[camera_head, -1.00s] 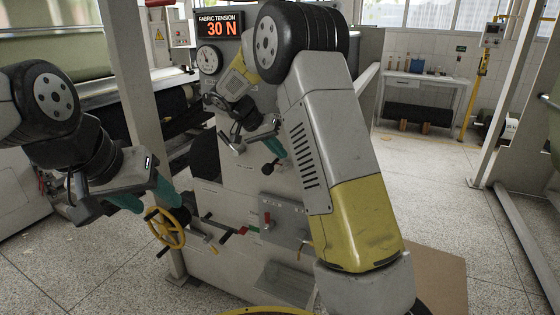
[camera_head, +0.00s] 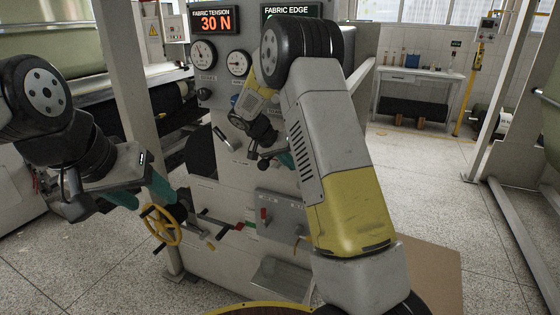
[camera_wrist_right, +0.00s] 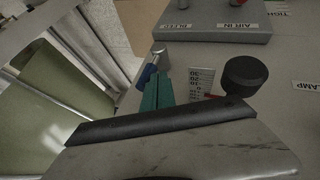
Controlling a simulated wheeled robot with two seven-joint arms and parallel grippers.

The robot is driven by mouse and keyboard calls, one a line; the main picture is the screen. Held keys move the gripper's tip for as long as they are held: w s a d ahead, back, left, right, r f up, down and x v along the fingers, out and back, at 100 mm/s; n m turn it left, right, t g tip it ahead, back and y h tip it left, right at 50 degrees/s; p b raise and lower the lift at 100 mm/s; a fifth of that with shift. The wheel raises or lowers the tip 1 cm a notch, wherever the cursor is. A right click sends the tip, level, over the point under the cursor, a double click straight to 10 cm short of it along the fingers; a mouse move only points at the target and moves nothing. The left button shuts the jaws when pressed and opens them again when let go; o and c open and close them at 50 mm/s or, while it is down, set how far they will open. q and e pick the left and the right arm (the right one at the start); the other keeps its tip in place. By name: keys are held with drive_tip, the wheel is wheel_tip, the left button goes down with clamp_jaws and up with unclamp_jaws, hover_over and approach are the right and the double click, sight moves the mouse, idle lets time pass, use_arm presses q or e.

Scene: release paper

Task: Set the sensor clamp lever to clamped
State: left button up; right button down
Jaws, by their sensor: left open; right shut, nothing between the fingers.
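A black round knob (camera_wrist_right: 245,76) stands on the grey panel (camera_wrist_right: 290,60) in the right wrist view, beside a partly cut-off label ending in "AMP". It may belong to the sensor clamp lever, but I cannot tell for sure. In the head view a dark knob (camera_head: 263,165) shows just below my right gripper (camera_head: 286,160). That gripper is shut and empty in front of the panel; its teal fingers (camera_wrist_right: 157,92) lie left of the black knob, apart from it in the picture. My left gripper (camera_head: 140,195) is open, near the yellow handwheel.
A grey valve box (camera_head: 282,212) sits below my right gripper. A small scale (camera_wrist_right: 201,82) and a blue-and-grey fitting (camera_wrist_right: 155,62) are near the right fingers.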

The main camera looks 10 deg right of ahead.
drive_tip(key=shift+s+d+r+y, duration=0.1)
drive_tip(key=shift+s+d+y, duration=0.1)
drive_tip(key=shift+d+y, duration=0.1)
